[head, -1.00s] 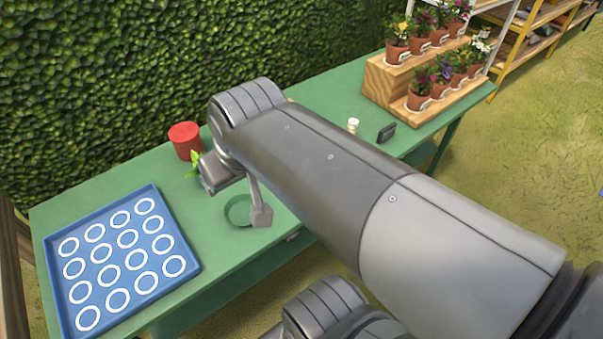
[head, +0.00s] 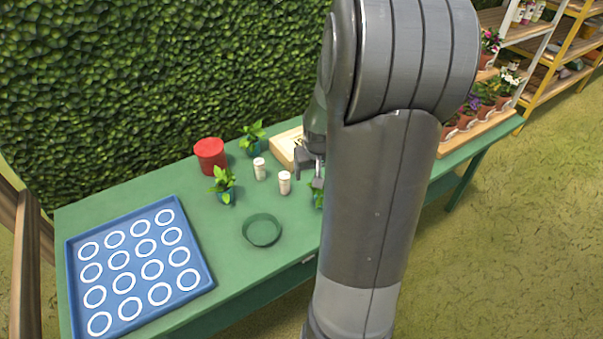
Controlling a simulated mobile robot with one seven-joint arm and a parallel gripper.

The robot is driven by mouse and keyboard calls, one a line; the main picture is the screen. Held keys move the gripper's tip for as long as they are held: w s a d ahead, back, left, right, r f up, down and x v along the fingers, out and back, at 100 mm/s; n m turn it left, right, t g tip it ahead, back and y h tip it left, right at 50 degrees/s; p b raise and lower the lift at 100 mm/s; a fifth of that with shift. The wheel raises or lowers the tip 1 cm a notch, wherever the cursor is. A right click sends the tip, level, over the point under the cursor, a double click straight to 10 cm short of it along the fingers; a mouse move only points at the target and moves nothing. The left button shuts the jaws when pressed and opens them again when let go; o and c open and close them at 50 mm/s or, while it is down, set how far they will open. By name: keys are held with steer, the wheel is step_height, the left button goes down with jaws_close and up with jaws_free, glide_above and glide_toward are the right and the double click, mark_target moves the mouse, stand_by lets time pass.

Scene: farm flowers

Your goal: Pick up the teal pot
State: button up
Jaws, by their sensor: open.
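Another teal pot (head: 254,149) is further back, near the hedge. A third plant (head: 318,194) is partly hidden behind my arm, and its pot can hardly be seen. My gripper (head: 309,172) is open and points down above the table, just behind and above this third plant. Nothing shows between its fingers, though my arm hides part of the area.
A blue tray (head: 207,279) with white rings lies at the left. A round green dish (head: 262,231) is near the front edge. A red container (head: 210,155) and two white bottles (head: 284,183) stand mid-table. A wooden box (head: 287,147) is behind my gripper; potted flowers (head: 487,91) are at right.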

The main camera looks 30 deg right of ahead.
glide_above(318, 194)
steer(key=s+d, duration=0.1)
steer(key=s, duration=0.1)
steer(key=shift+m, duration=0.3)
steer(key=x, duration=0.5)
steer(key=shift+s+a, duration=0.2)
steer(key=shift+s, duration=0.2)
steer(key=shift+x, duration=5.35)
steer(key=shift+s+a, duration=0.1)
steer(key=shift+a, duration=0.05)
steer(key=c, duration=1.2)
steer(key=shift+r, duration=0.1)
